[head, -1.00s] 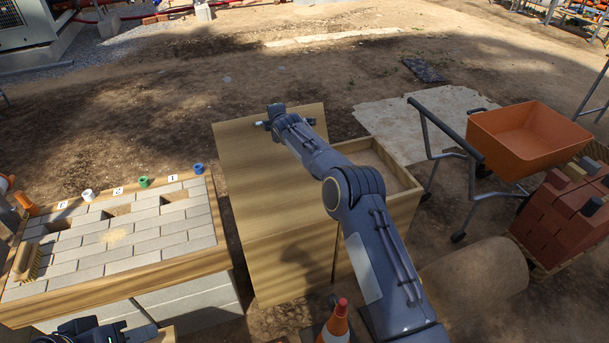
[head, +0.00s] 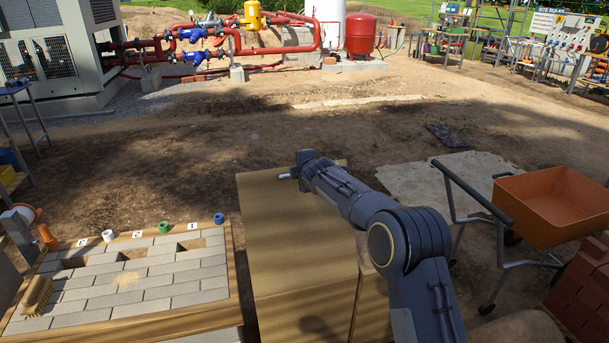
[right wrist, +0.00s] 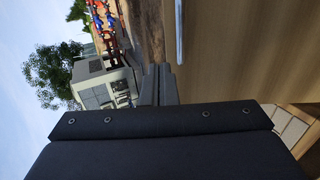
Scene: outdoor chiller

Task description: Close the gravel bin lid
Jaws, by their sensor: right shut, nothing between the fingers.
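The gravel bin lid (head: 295,225) is a broad pale wooden panel in the middle of the head view. Its exact tilt is hard to tell. Part of the bin's wooden body (head: 369,305) shows lower right of it; its opening is hidden behind my right arm. My right gripper (head: 284,176) is shut and empty at the lid's far edge; I cannot tell whether it touches. In the right wrist view, the shut fingers (right wrist: 160,85) are beside the lid's wood (right wrist: 245,50), with a thin pale bar (right wrist: 179,30) near it. My left gripper is out of view.
A block-topped bench (head: 130,284) with a brush (head: 37,296) stands close on the left. An orange wheelbarrow (head: 550,205) and red bricks (head: 585,285) are on the right. Open dirt lies beyond the bin.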

